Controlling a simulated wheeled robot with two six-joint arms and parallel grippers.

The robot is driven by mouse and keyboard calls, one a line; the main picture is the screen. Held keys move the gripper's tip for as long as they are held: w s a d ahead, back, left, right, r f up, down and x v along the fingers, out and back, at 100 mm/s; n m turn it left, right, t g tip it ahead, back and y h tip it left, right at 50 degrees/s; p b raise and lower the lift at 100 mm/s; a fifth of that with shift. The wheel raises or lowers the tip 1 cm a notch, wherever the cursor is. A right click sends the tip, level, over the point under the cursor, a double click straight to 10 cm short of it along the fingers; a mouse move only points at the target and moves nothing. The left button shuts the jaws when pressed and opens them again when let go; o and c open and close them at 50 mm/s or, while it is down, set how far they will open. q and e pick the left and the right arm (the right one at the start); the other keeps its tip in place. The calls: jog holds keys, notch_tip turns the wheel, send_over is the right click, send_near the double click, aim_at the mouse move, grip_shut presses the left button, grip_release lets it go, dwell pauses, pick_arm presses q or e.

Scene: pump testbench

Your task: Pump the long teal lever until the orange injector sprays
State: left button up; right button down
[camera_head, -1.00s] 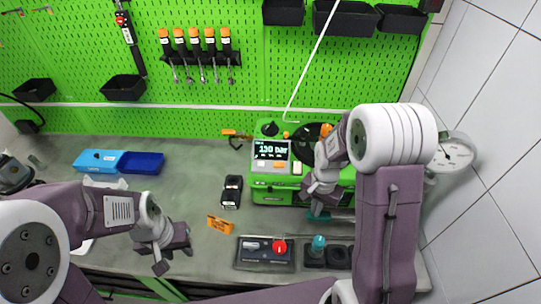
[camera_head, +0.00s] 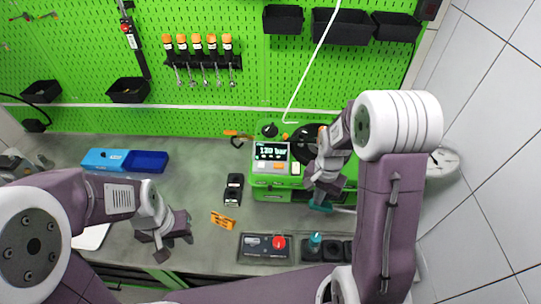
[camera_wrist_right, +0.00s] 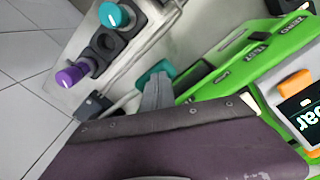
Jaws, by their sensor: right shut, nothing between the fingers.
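The lever's teal end (camera_head: 320,206) shows at the front of the green pump tester (camera_head: 272,188), with a pale rod running right from it. My right gripper (camera_head: 317,195) is shut and empty, its tips at or just above the teal end. In the right wrist view the shut grey fingers (camera_wrist_right: 157,96) overlap the teal end (camera_wrist_right: 154,72); I cannot tell whether they touch. The tester's display (camera_head: 271,152) seems to read 130 bar. A bit of orange (camera_head: 322,131), perhaps the injector, shows behind my right wrist; no spray is visible. My left gripper (camera_head: 172,246) is open and empty above the bench.
A dark tray (camera_head: 263,261) with a red knob and a teal-capped holder (camera_head: 315,243) stand in front of the tester. The wrist view also shows a purple knob (camera_wrist_right: 70,76). A blue box (camera_head: 125,160) lies at the left back.

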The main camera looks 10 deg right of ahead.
aim_at(314, 208)
jog(key=shift+w+a+f+b, duration=0.1)
jog(key=shift+a+f+b, duration=0.15)
jog(key=shift+f+b, duration=1.15)
jog(key=shift+a+f+b, duration=0.2)
jog(key=shift+f+b, duration=0.75)
jog(key=shift+f, duration=0.85)
jog(key=shift+r, duration=0.1)
jog(key=r+p, duration=0.4)
jog(key=d+r+p, duration=0.1)
jog(key=r+p, duration=0.1)
jog(key=shift+r, duration=0.25)
jog(key=shift+f, duration=0.1)
